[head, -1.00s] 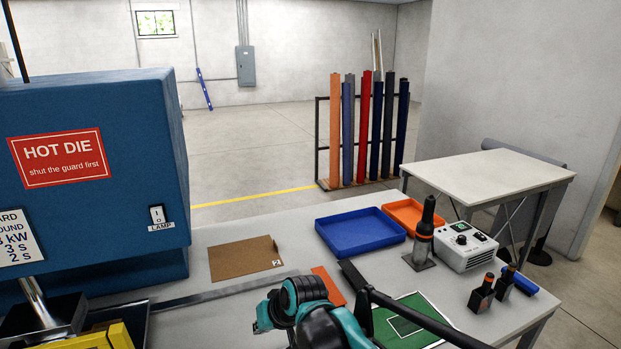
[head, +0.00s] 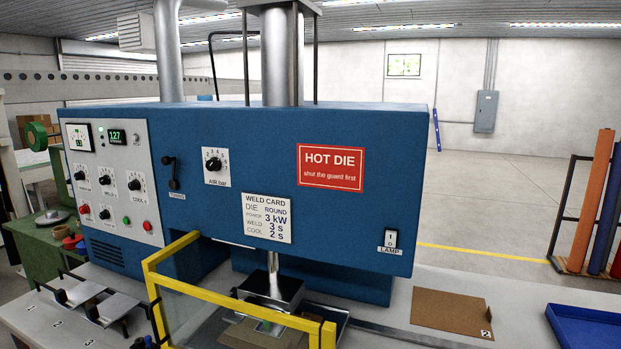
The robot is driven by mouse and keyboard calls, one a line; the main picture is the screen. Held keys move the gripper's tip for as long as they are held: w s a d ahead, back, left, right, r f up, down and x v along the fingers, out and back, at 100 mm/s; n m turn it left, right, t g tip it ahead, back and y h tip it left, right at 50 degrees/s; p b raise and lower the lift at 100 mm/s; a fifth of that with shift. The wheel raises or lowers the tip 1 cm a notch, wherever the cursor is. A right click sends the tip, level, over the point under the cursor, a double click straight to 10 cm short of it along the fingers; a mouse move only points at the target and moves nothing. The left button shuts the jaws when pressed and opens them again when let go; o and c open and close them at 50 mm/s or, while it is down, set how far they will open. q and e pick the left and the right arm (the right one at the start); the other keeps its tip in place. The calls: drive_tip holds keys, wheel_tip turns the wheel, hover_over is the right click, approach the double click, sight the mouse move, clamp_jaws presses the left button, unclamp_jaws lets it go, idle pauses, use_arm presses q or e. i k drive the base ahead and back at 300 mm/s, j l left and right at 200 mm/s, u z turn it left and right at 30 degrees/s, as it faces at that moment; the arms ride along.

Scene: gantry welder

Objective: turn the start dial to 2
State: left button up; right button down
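The blue welder (head: 250,130) has a light grey control panel (head: 118,165) at its left end. The panel carries several black dials: three in a row, the left (head: 80,176), middle (head: 106,180) and right (head: 134,185), and another lower one (head: 105,214). A red button and a green button sit beside the lower dial. Their labels are too small to read fully, so I cannot tell which is the start dial or its setting. A separate numbered AIR bar dial (head: 213,161) is on the blue front. Neither of my grippers can be made out.
A yellow guard frame (head: 240,298) stands before the press. A black lever (head: 172,172) sits between panel and air dial. Metal fixtures (head: 100,300) lie on the bench at left. A cardboard sheet (head: 450,311) and blue tray (head: 590,328) are at right.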

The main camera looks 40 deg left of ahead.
sight(104, 215)
drive_tip(key=u, duration=2.65)
drive_tip(key=k+z, duration=0.1)
drive_tip(key=k, duration=0.55)
drive_tip(key=z, duration=0.4)
drive_tip(key=i+j+z, duration=0.1)
drive_tip(key=z, duration=0.35)
drive_tip(key=j+z, duration=0.1)
drive_tip(key=z, duration=0.3)
drive_tip(key=j+z, duration=0.1)
drive_tip(key=z, duration=0.35)
drive_tip(key=j, duration=1.7)
drive_tip(key=i+j, duration=0.15)
drive_tip(key=j, duration=1.5)
